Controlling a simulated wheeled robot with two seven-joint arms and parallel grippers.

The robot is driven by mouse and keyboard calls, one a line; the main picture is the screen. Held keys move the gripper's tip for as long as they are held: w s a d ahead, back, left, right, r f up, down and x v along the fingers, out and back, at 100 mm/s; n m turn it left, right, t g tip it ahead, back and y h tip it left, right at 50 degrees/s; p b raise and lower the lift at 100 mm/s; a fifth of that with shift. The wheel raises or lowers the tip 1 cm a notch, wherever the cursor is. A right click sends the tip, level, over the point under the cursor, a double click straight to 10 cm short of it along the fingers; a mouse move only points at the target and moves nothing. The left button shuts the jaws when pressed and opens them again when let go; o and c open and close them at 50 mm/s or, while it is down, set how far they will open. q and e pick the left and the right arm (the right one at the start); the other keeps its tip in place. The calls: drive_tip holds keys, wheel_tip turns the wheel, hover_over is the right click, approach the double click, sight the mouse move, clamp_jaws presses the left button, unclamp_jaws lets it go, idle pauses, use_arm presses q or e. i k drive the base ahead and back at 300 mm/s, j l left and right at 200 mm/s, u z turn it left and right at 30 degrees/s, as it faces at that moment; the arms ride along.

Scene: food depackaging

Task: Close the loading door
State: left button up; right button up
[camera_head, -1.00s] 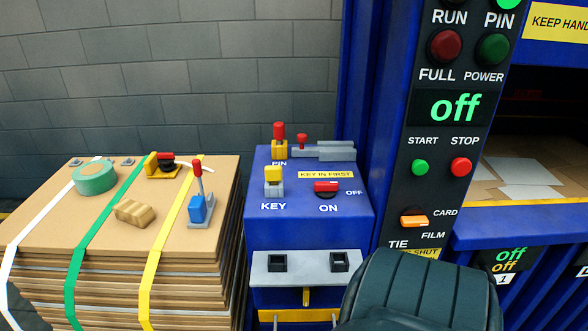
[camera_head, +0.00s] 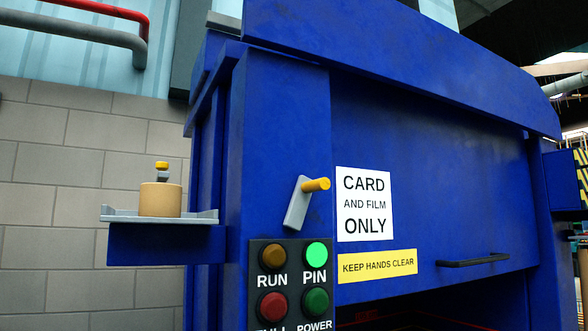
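The loading door (camera_head: 440,190) looks like the broad blue front panel of the machine (camera_head: 400,50). A dark opening (camera_head: 420,312) shows below its lower edge, so the door stands raised. A black bar handle (camera_head: 474,260) is fixed near its lower right edge. A grey lever with a yellow knob (camera_head: 307,195) is on the blue post left of the door, tilted up to the right. Neither gripper is in view.
A control panel (camera_head: 290,280) with round lamps, the PIN one lit green, is below the lever. A small grey shelf (camera_head: 112,213) at the left holds a tan roll (camera_head: 160,199). White and yellow signs (camera_head: 377,264) are on the door.

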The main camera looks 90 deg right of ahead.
sight(429, 193)
drive_tip(key=z, duration=4.25)
drive_tip(key=j+z, duration=0.1)
drive_tip(key=k+j, duration=0.1)
drive_tip(key=j, duration=0.4)
drive_tip(key=k+j, duration=0.1)
drive_tip(key=j, duration=0.45)
drive_tip(key=k+j, duration=0.1)
drive_tip(key=j, duration=0.4)
drive_tip(key=k+j, duration=0.1)
drive_tip(key=j, duration=0.4)
